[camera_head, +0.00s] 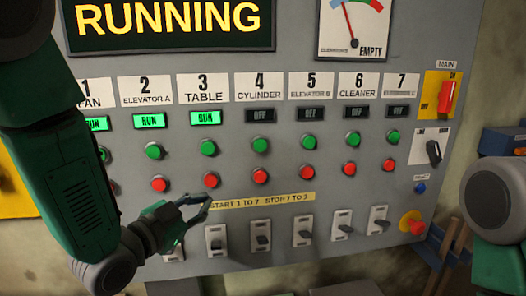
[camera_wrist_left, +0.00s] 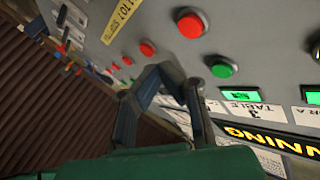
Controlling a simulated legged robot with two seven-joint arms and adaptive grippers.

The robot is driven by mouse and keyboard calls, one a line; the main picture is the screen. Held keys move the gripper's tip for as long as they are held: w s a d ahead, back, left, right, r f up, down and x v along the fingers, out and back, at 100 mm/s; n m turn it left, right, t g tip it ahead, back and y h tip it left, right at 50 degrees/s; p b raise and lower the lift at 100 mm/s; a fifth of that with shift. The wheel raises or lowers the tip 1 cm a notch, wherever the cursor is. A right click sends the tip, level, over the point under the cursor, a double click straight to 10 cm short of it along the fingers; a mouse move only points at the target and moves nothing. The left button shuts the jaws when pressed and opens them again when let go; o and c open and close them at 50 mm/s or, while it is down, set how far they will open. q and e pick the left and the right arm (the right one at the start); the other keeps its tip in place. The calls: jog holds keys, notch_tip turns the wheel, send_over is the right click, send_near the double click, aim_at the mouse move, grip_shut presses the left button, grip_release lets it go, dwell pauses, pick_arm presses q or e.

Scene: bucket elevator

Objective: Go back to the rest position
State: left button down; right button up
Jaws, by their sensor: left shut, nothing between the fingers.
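My left gripper (camera_head: 207,203) is shut and empty in front of the grey control panel (camera_head: 300,185), below the red button of column 3 and at the left end of the yellow start/stop label (camera_head: 262,201). I cannot tell whether it touches the panel. In the left wrist view, the fingers of my left gripper (camera_wrist_left: 170,76) come together below the red and green buttons. My right arm shows at the right edge of the head view; its gripper is out of view.
The display (camera_head: 170,22) reads RUNNING. Lamps 1 to 3 are green with RUN; the others, such as lamp 4 (camera_head: 262,115), read OFF. Several toggle switches (camera_head: 262,238) line the lower panel. A red main switch (camera_head: 446,98) and a red emergency knob (camera_head: 411,222) sit at the right.

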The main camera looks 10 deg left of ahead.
pick_arm(q)
jog(key=s+a+f+n+g+y+b, duration=0.2)
jog(key=s+f, duration=0.1)
jog(key=f, duration=0.7)
jog(key=s+a+f+n+g+y+b, duration=0.1)
jog(key=s+a+f+n+g+y, duration=0.15)
jog(key=f, duration=0.85)
jog(key=s+a+f+n+g+y+b, duration=0.1)
jog(key=s+a+f+n+g+b, duration=0.1)
jog(key=s+f, duration=0.6)
jog(key=s+a+f+n+g+y+b, duration=0.1)
jog(key=s+a+f+n+g+b, duration=0.1)
jog(key=s+f+g, duration=0.3)
jog(key=s+a+f+n+g+y+b, duration=0.1)
jog(key=s+a+f+n+g+b, duration=0.1)
jog(key=s+f, duration=1.1)
jog(key=shift+s+g+b, duration=0.55)
jog(key=shift+s+g, duration=0.4)
jog(key=shift+s, duration=0.3)
jog(key=shift+w, duration=0.1)
